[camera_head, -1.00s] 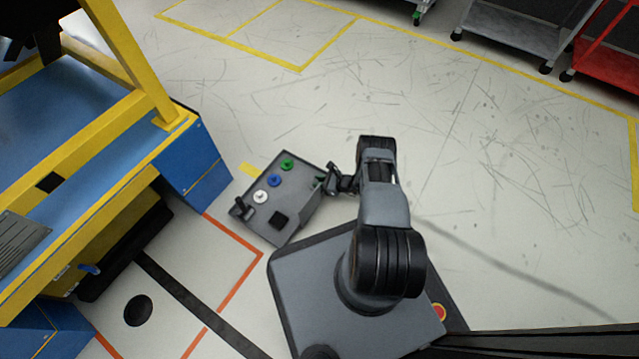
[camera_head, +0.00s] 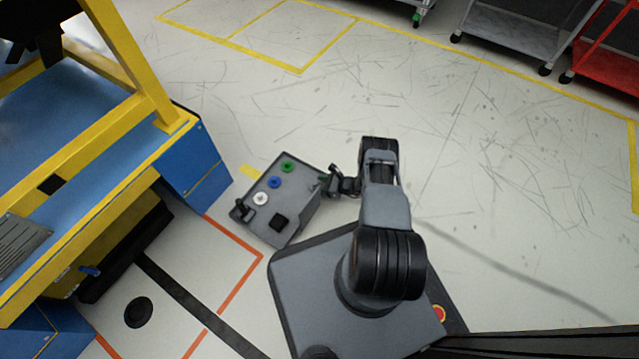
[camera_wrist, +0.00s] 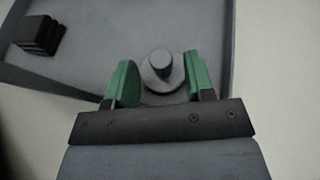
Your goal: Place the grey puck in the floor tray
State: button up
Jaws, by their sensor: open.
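The grey puck (camera_wrist: 160,68), a round disc with a raised knob, shows in the wrist view against the grey floor of the tray. The floor tray (camera_head: 300,213) is a grey box on the ground left of my arm; its inside also shows in the wrist view (camera_wrist: 85,60). My gripper (camera_wrist: 161,75) is open, its green fingers on either side of the puck, with a gap visible beside the knob. In the head view my gripper (camera_head: 324,183) is at the tray's right edge; the grey puck cannot be made out there.
Green (camera_head: 287,167), blue (camera_head: 274,182) and white (camera_head: 260,198) pucks sit in a row in the tray, near a black block (camera_head: 281,221). A blue and yellow workstation (camera_head: 190,165) stands left. The floor beyond is open; carts stand at the back right.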

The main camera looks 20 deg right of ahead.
jog(key=p+v, duration=0.3)
jog(key=v, duration=0.8)
jog(key=w+a+r+n+g+h, duration=0.1)
jog(key=a+r+n+g, duration=0.3)
jog(key=r, duration=0.6)
jog(key=w+a+r+n+g, duration=0.15)
jog(key=r+n, duration=0.35)
jog(key=r, duration=0.6)
jog(key=w+a+r+n+g+h, duration=0.1)
jog(key=a+r+n+g, duration=0.3)
jog(key=r, duration=0.6)
jog(key=s+a+r+n+t+h, duration=0.1)
jog(key=s+a+r+n+h, duration=0.1)
jog(key=s+r+n+h, duration=0.2)
jog(key=s+a+r+n+t+h, duration=0.2)
jog(key=s+r+n+h, duration=0.2)
jog(key=s+r+n, duration=0.4)
jog(key=s+r, duration=0.5)
jog(key=r, duration=0.1)
jog(key=shift+a+r+n, duration=0.3)
jog(key=shift+a, duration=0.05)
jog(key=shift+t, duration=0.25)
